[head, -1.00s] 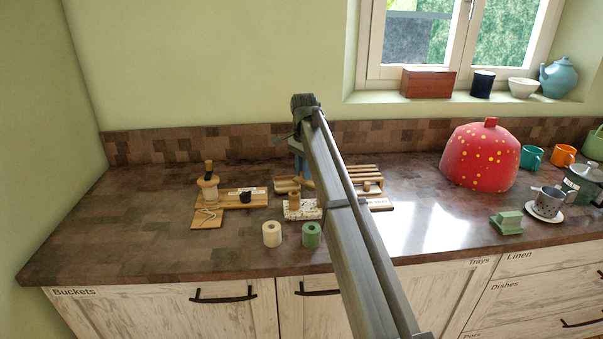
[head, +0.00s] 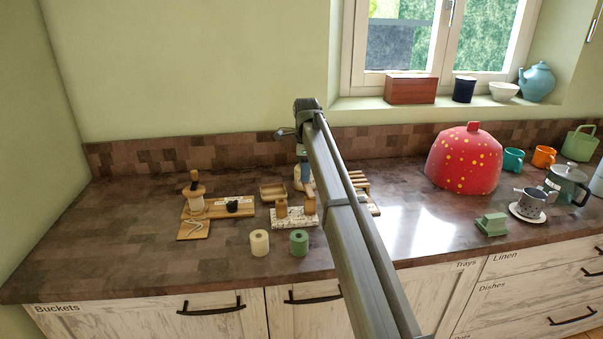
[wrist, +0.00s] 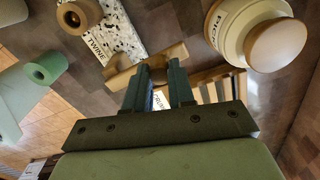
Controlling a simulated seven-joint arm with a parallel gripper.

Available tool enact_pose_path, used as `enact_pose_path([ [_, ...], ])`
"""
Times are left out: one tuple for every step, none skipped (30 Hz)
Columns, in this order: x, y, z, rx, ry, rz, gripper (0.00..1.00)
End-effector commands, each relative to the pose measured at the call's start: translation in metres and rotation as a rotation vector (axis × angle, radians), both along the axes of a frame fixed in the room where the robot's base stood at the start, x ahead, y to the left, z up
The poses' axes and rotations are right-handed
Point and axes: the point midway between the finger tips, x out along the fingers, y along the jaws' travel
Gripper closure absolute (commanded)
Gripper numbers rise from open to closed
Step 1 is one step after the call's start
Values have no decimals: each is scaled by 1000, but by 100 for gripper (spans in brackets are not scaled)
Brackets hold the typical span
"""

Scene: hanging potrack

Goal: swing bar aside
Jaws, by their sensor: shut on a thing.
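The wooden bar (wrist: 147,65) lies across the teal fingertips of my gripper (wrist: 159,72) in the wrist view. My gripper is shut on it. The bar is beside the end of a white speckled board (wrist: 112,35) with a "TWINE" label. A round wooden post (wrist: 80,14) stands on that board. In the head view the speckled board (head: 291,218) sits mid-counter, and my gripper (head: 304,180) is above its right rear end. The fingertips and the bar are partly hidden there by my arm.
A cream roll (head: 259,242) and a green roll (head: 299,242) stand in front. A wooden stand with a spool (head: 195,200) is left, a small wooden tray (head: 272,193) behind. A slatted rack (head: 358,181) is partly hidden by my arm. The counter's left side is clear.

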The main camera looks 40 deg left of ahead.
Motion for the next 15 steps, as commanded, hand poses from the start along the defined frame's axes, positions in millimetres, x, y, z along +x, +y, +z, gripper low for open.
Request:
enact_pose_path([
  [1, -1, 0, 0, 0, -20, 100],
  [2, -2, 0, 0, 0, -32, 100],
  [3, -2, 0, 0, 0, -46, 100],
  [3, -3, 0, 0, 0, -56, 100],
  [4, -3, 0, 0, 0, -64, 100],
  [4, -4, 0, 0, 0, -73, 100],
  [4, -4, 0, 0, 0, -79, 100],
  [5, -5, 0, 0, 0, -85, 100],
  [5, -5, 0, 0, 0, -91, 100],
  [5, -5, 0, 0, 0, -94, 100],
  [5, -5, 0, 0, 0, -96, 100],
  [5, -5, 0, 0, 0, -99, 100],
  [5, -5, 0, 0, 0, -100, 100],
  [5, -5, 0, 0, 0, -101, 100],
  [5, -5, 0, 0, 0, -101, 100],
])
